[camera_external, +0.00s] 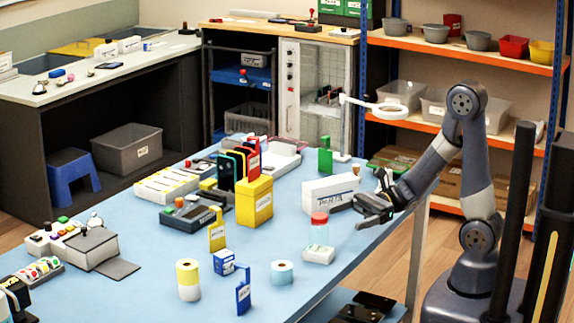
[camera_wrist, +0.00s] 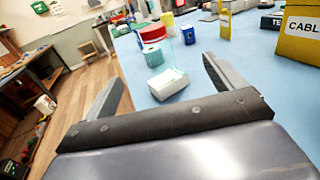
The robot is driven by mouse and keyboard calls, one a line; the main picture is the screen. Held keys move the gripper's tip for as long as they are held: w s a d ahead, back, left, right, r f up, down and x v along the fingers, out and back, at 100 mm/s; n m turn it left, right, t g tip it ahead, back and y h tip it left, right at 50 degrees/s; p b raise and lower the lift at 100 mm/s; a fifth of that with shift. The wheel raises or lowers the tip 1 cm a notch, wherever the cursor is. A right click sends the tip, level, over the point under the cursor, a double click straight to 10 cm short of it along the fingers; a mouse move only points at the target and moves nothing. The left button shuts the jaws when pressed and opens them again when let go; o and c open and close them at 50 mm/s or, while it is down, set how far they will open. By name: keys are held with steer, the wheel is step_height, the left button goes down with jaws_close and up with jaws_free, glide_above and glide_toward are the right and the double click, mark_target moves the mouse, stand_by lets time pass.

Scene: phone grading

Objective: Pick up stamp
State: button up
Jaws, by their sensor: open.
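I cannot pick out the stamp with certainty. A small piece with a brown top (camera_external: 356,169) stands just right of the white lettered box (camera_external: 330,194) and may be it, but it is too small to tell. My gripper (camera_external: 366,206) is over the right edge of the blue table, open and empty, right of a clear jar with a red lid (camera_external: 319,218). In the wrist view the jaws (camera_wrist: 163,70) are spread wide. Nothing is held.
A yellow box (camera_external: 255,203), a yellow tag (camera_external: 217,232), a blue tag (camera_external: 243,290) and tape rolls (camera_external: 282,272) stand on the blue table (camera_external: 150,295). Shelves (camera_external: 470,62) with bins stand behind my arm.

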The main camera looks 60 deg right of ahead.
steer(key=c, duration=0.9)
steer(key=shift+d, duration=0.1)
